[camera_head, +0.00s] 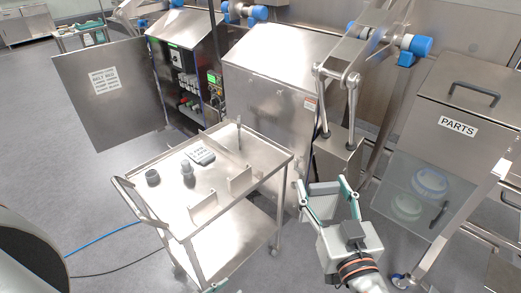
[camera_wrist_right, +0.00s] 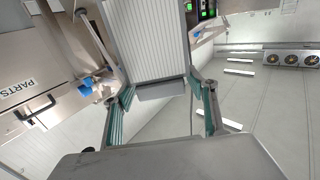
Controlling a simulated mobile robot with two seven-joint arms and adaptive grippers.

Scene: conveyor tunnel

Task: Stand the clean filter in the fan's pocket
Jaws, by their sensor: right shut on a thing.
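My right gripper (camera_head: 324,190) is at the lower middle of the head view, right of the trolley. It is shut on a pale ribbed panel with a grey frame, which looks like the clean filter (camera_wrist_right: 150,40). In the wrist view its grey end lies between the teal fingers, and the ribbed face stretches away from the gripper. In the head view only a grey block shows between the fingers. A small teal tip of my left gripper (camera_head: 216,287) shows at the bottom edge; its opening is hidden. I cannot make out the fan's pocket.
A steel trolley (camera_head: 165,185) carries several small items and upright plates. Behind it stand an open cabinet (camera_head: 185,75) with its door (camera_head: 108,90) swung left, and a closed steel housing (camera_head: 270,90). A PARTS bin (camera_head: 460,95) stands right. A steel box (camera_head: 338,158) is just beyond my right gripper.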

